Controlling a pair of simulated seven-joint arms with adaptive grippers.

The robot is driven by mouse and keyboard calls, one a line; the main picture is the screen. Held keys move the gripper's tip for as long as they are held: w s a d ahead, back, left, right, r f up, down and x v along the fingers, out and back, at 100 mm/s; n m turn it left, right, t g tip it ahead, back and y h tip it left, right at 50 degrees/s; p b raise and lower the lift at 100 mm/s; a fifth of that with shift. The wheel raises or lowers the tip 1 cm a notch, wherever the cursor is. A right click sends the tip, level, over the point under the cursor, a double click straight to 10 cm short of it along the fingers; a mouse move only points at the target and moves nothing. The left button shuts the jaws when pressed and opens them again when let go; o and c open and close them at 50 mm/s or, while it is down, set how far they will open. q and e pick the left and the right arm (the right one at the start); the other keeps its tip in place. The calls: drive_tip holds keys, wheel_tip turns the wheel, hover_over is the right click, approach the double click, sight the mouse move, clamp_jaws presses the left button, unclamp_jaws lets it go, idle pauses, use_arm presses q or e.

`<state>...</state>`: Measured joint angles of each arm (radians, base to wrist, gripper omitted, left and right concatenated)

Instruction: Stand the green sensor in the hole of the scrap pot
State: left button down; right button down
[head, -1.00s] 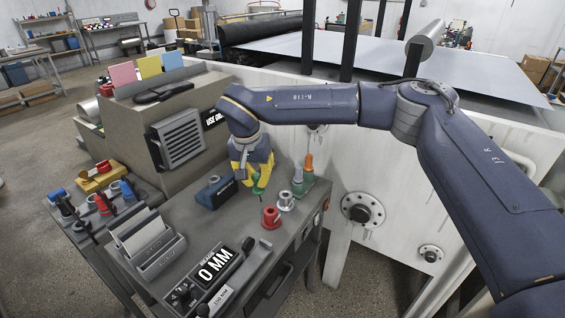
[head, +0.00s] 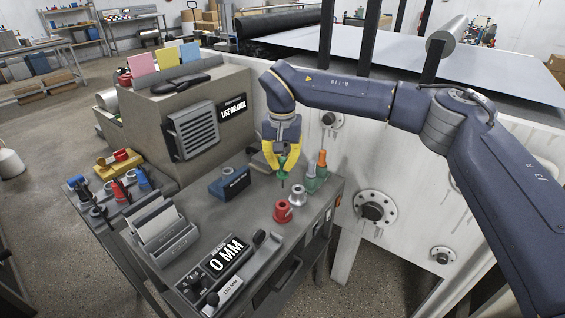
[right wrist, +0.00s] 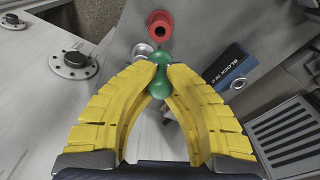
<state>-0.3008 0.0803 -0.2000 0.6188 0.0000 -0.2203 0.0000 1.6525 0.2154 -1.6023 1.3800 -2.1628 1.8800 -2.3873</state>
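The green sensor (head: 283,172) is held between the yellow fingers of my right gripper (head: 282,160), thin end down, above the cart top. In the right wrist view the fingertips close on the green sensor (right wrist: 161,84). A red pot (head: 283,212) with a dark hole in its top stands below and in front of it. The red pot (right wrist: 160,25) also shows in the right wrist view. A grey metal pot (head: 297,196) stands beside it. No label shows which one is the scrap pot. My left gripper is not in view.
A blue labelled block (head: 230,184) lies left of the sensor. Green and orange handled tools (head: 316,172) stand just right.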

sight(282, 174)
drive_tip(key=shift+f, duration=2.85)
drive_tip(key=shift+s+f, duration=0.1)
drive_tip(key=shift+f, duration=2.7)
drive_tip(key=c, duration=1.5)
unclamp_jaws()
drive_tip(key=r, duration=0.8)
drive_tip(key=s+r, duration=0.1)
drive_tip(key=r, duration=0.3)
